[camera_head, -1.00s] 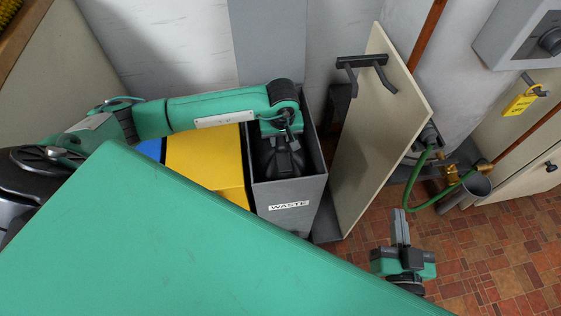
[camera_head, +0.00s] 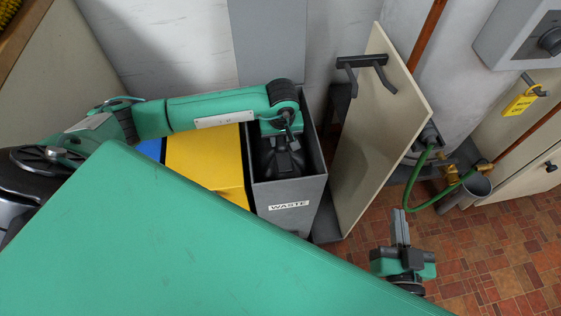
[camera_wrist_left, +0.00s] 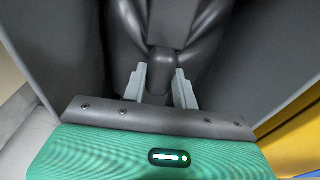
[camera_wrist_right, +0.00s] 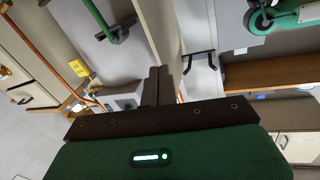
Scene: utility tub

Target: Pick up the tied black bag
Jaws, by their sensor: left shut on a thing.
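The tied black bag (camera_head: 283,162) sits inside the grey bin marked WASTE (camera_head: 312,200). My left gripper (camera_head: 287,147) reaches down into the bin from above. In the left wrist view its two grey fingers (camera_wrist_left: 160,88) are shut on the bag's tied neck (camera_wrist_left: 161,66), one on each side. The bag's body (camera_wrist_left: 190,22) spreads beyond the fingers, and its lower part is hidden in the bin. My right gripper (camera_head: 400,226) is off to the right, above the tiled floor, away from the bag. In the right wrist view its fingers (camera_wrist_right: 157,86) are together and empty.
A beige panel with a black handle (camera_head: 372,140) stands just right of the bin. A yellow bin (camera_head: 208,165) adjoins it on the left. Tiled floor (camera_head: 500,250) is open at lower right.

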